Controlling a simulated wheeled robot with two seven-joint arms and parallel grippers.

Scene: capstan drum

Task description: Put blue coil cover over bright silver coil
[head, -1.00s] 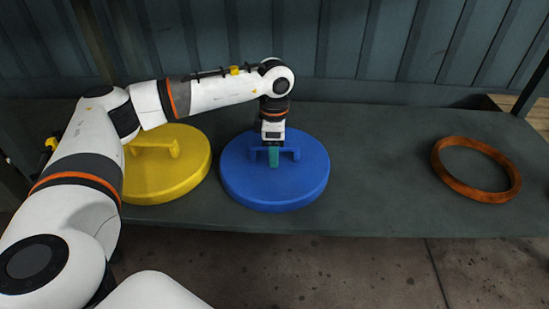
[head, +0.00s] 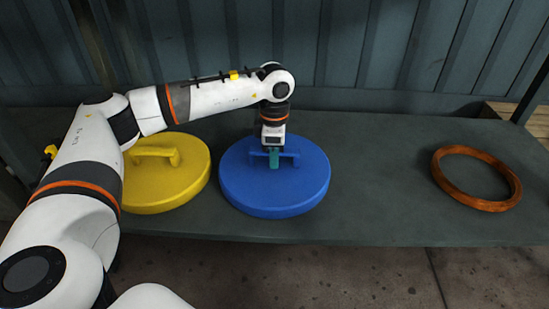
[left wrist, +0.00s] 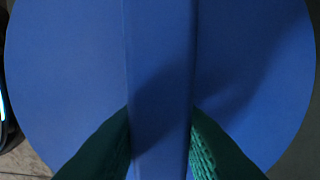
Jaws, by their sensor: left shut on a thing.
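The round blue coil cover (head: 275,195) is at the middle of the bench in the head view, with a bar handle across its top. My left gripper (head: 273,158) points down from above and is shut on that handle, its green fingers on both sides of it. The left wrist view shows the handle (left wrist: 160,75) between the green fingers (left wrist: 160,155), with the blue disc behind. The cover looks level; whether it touches the bench is hard to tell. No bright silver coil can be made out. My right gripper is out of view.
A yellow cover (head: 160,190) with a similar handle lies left of the blue one, partly behind my left arm. An orange-brown ring (head: 486,203) lies at the right of the dark bench (head: 390,205). The bench between blue cover and ring is clear. A ribbed wall stands behind.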

